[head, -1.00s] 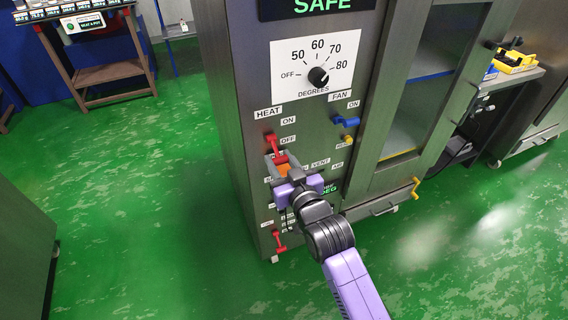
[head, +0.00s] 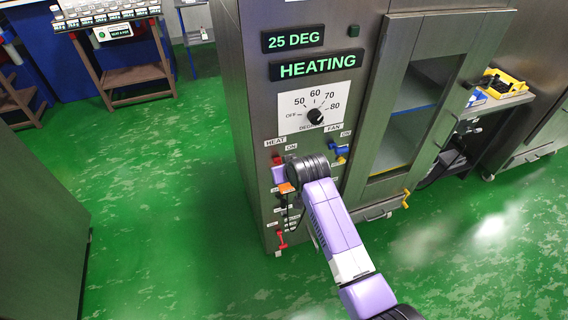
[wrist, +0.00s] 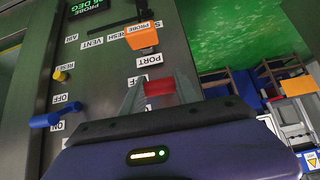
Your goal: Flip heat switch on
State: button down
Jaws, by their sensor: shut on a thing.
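The red heat switch (head: 277,159) is on the metal cabinet's front, under the HEAT label and close to its ON label. In the wrist view, the red switch handle (wrist: 160,87) sits between the fingertips of my gripper (wrist: 161,92), which is shut on it. In the head view, my purple hand and dark wrist cover the panel just below the switch, so the fingertips are hidden. The upper display (head: 293,39) reads 25 DEG and the lower display (head: 317,67) reads HEATING. The dial (head: 315,116) has its DEGREES label partly covered.
A blue fan switch (head: 339,149) is right of my wrist. An orange probe piece (wrist: 142,36) sticks out from the panel near the PROBE and PORT labels. The cabinet's glass door (head: 408,110) is shut. Green floor left of the cabinet is clear.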

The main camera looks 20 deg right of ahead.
jog(key=shift+w+r+g+p, duration=0.3)
jog(key=shift+r+g+p, duration=0.45)
jog(key=shift+g+p, duration=0.5)
jog(key=c, duration=0.9)
grip_release()
jog(key=shift+r, duration=0.1)
jog(key=shift+v, duration=3.8)
jog(key=shift+w, duration=0.15)
